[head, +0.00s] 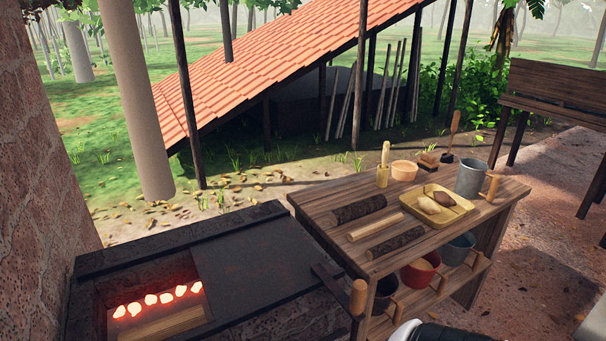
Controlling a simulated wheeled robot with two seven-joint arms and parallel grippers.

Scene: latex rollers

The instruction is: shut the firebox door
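The firebox is a dark, low masonry box at the bottom left, with a dark rim (170,240). Its opening at the left shows several glowing red coals (151,299) and a piece of wood (163,328). The firebox door (265,262) is a flat dark plate to the right of the opening, leaving the opening uncovered. A dark bar with a wooden handle (358,297) is at its right end. Neither gripper's fingers show. A white and dark part at the bottom edge, right of the handle, seems to be mine.
A wooden bench (325,198) right of the firebox holds logs, a yellow tray (438,203), a bowl (404,171) and a metal mug (470,179). Several pots sit on its lower shelf, close to the handle. A brick wall (35,190) stands at left.

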